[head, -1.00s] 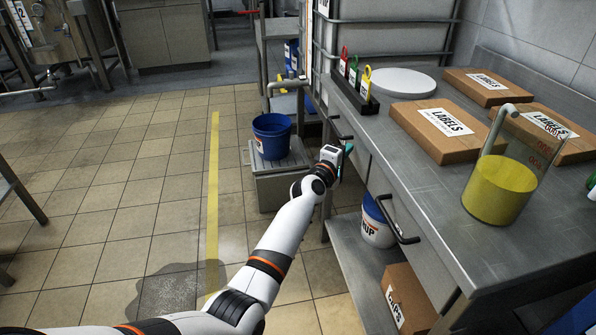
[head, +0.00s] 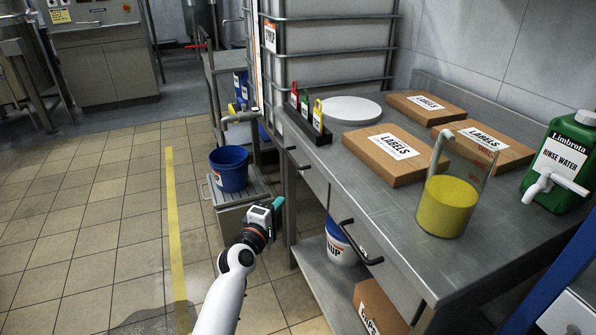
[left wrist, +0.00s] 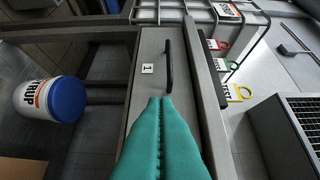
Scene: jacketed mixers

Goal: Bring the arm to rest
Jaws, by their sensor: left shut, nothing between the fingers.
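My left gripper (head: 277,207) is in front of the steel workbench, above the floor and to the left of the drawers. Its teal fingers also show in the left wrist view (left wrist: 161,102), shut together with nothing between them. They point toward a drawer front with a black handle (left wrist: 168,52) and a tag reading 1 (left wrist: 147,68). In the head view the gripper is apart from the bench. My right gripper is not in view.
The steel bench (head: 320,160) carries label boxes (head: 393,153), a jug of yellow liquid (head: 447,205) and a green rinse water can (head: 562,165). A blue bucket (head: 229,170) stands on a scale beyond the gripper. A syrup bucket (head: 341,246) sits on the lower shelf.

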